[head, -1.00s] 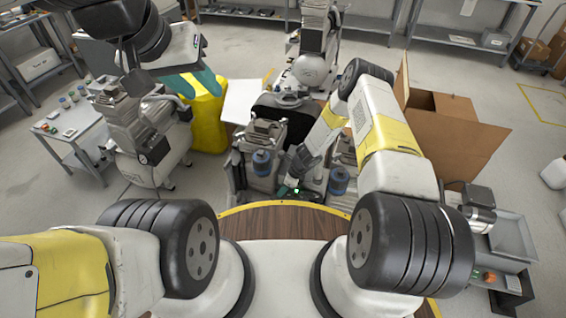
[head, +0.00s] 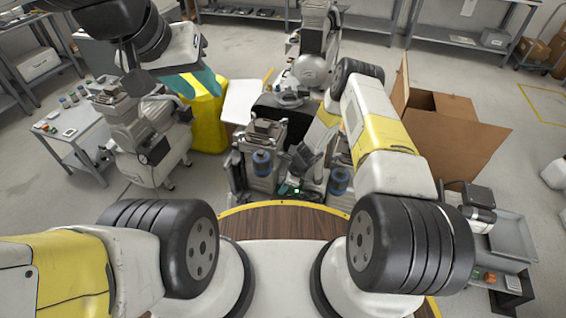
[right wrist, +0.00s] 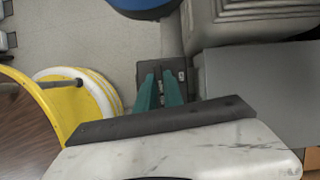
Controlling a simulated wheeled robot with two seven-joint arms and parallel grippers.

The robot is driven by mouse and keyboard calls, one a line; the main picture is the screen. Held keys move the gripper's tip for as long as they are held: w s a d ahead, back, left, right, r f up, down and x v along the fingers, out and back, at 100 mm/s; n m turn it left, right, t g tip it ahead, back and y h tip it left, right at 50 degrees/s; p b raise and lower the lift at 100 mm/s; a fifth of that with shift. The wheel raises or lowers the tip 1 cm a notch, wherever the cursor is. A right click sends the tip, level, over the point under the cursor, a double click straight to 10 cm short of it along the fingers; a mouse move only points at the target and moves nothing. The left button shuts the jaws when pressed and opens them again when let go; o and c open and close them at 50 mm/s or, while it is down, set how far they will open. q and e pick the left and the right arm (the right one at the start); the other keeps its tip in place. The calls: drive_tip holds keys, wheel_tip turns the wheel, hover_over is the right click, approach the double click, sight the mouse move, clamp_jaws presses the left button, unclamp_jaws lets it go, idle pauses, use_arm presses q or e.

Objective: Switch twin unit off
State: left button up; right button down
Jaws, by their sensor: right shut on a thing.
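The twin unit (head: 265,135) stands just beyond my base in the head view, with two grey pump heads and blue canisters (head: 262,163). A small green light glows low at its front. My right gripper (head: 296,187) reaches down there between the canisters. In the right wrist view its teal fingers (right wrist: 160,90) point at a dark control panel (right wrist: 181,76) and are shut on a small part there, apparently the switch; the fingers mostly hide it. My left gripper (head: 194,84) is raised at the upper left, with its teal fingers apart and empty, away from the twin unit.
Another compressor (head: 145,135) stands at the left beside a yellow bin (head: 207,118). A small side table (head: 68,128) is further left. An open cardboard box (head: 455,140) and a grey cart (head: 510,238) are on the right. Shelves line the back.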

drive_tip(key=n, duration=0.1)
drive_tip(key=n+g, duration=0.1)
drive_tip(key=n, duration=0.1)
drive_tip(key=n+g, duration=0.1)
drive_tip(key=n, duration=0.1)
drive_tip(key=shift+w, duration=0.3)
drive_tip(key=n, duration=0.2)
drive_tip(key=n+g+h, duration=0.1)
drive_tip(key=n, duration=0.2)
drive_tip(key=shift+w+a+g, duration=0.1)
drive_tip(key=shift+w+g, duration=0.1)
drive_tip(key=shift+g, duration=0.1)
drive_tip(key=shift+n, duration=0.4)
drive_tip(key=c, duration=1.5)
unclamp_jaws()
drive_tip(key=shift+o, duration=0.2)
drive_tip(key=v, duration=0.7)
drive_tip(key=shift+w+r, duration=0.15)
drive_tip(key=shift+r, duration=0.2)
